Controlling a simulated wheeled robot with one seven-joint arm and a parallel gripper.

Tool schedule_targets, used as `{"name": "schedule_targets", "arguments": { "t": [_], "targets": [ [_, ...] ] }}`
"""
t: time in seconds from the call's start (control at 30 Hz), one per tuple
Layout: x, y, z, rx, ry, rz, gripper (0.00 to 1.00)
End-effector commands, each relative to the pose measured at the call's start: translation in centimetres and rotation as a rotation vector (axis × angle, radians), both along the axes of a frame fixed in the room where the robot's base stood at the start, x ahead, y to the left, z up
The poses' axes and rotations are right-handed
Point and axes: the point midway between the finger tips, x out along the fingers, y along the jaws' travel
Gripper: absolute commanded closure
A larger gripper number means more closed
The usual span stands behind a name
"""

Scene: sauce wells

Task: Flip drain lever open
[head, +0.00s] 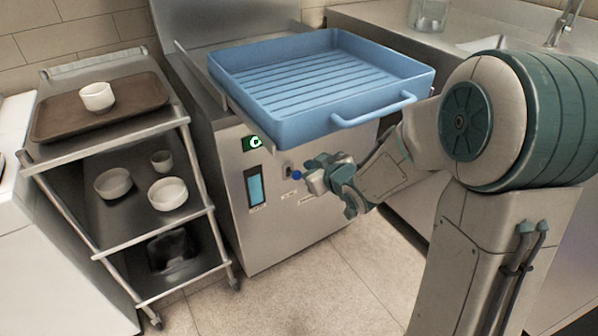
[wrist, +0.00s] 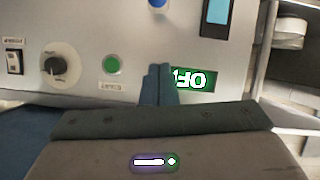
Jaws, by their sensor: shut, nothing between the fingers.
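The steel fryer-like unit (head: 275,235) stands in the middle of the head view with a control panel on its front. A small blue knob (head: 296,175) sticks out of that panel, close to my gripper (head: 317,179); it may be the drain lever's end, but I cannot tell for sure. Part of a blue knob (wrist: 157,3) shows at the top edge of the wrist view. My gripper (wrist: 158,84) is shut and empty, its fingers in front of the panel. Whether the fingertips touch anything is not clear.
The wrist view shows a green button (wrist: 112,64), a black dial (wrist: 55,67) and a green lit sign (wrist: 194,79), partly hidden by the fingers. A blue tray (head: 320,85) sits on the unit. A shelf cart (head: 125,235) with bowls stands left; floor is free in front.

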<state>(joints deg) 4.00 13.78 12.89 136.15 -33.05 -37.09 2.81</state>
Motion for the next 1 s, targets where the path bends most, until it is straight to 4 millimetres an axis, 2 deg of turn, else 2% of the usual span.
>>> {"name": "schedule_targets", "arguments": {
  "t": [0.37,0.53,0.9,1.0],
  "targets": [
    [0.3,0.4,-0.2,0.000,0.000,0.002,1.00],
    [2.1,1.4,-1.4,0.001,0.001,0.003,1.00],
    [8.1,4.9,-4.7,0.000,0.002,-0.001,1.00],
    [7.7,4.1,-6.4,-0.001,0.003,-0.003,1.00]
  ]
}}
